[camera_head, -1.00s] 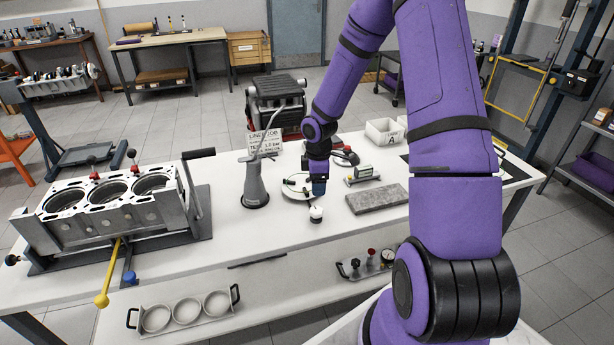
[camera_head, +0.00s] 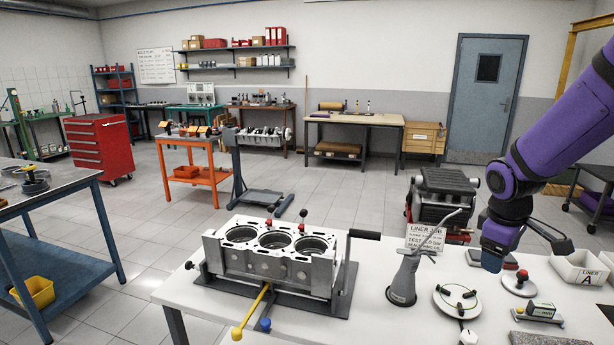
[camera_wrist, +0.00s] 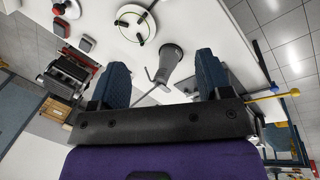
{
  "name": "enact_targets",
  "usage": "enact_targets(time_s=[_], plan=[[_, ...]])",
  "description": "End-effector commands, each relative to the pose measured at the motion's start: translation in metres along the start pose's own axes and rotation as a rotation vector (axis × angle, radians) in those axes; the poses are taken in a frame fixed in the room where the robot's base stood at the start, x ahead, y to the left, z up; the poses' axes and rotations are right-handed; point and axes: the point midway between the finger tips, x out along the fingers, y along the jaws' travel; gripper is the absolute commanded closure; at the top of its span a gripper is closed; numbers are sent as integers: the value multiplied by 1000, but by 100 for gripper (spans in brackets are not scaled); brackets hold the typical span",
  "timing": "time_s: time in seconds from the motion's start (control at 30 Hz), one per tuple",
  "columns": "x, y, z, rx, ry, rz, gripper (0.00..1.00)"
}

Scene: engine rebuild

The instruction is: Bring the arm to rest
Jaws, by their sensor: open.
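My purple arm comes in from the right in the head view. My gripper (camera_head: 492,258) hangs raised above the right part of the white workbench, pointing down. In the wrist view my gripper (camera_wrist: 162,85) has its two blue fingers wide apart. The gap between them is empty, and the fingers touch nothing that I can see. Below and beyond the fingers, the wrist view shows the grey oil can (camera_wrist: 172,57) and a round white plate (camera_wrist: 130,18).
An engine block (camera_head: 275,255) with a crank handle and a yellow lever stands on the bench (camera_head: 190,290). The oil can (camera_head: 403,280), white plate (camera_head: 452,310) and bin (camera_head: 590,278) stand near my gripper. A dark engine (camera_head: 440,205) is behind. The floor at left centre is free.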

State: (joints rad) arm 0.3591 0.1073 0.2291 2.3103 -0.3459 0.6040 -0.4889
Motion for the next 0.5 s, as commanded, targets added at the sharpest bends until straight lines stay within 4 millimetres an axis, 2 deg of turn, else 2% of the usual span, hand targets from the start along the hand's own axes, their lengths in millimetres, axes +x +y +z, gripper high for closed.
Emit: enact_targets(time_s=[0.03, 0.2, 0.5], plan=[[-17, -6, 3, 29, 11, 18, 29], [-64, -26, 17, 148, 49, 50, 29], [-132, -71, 49, 355, 154, 64, 29]])
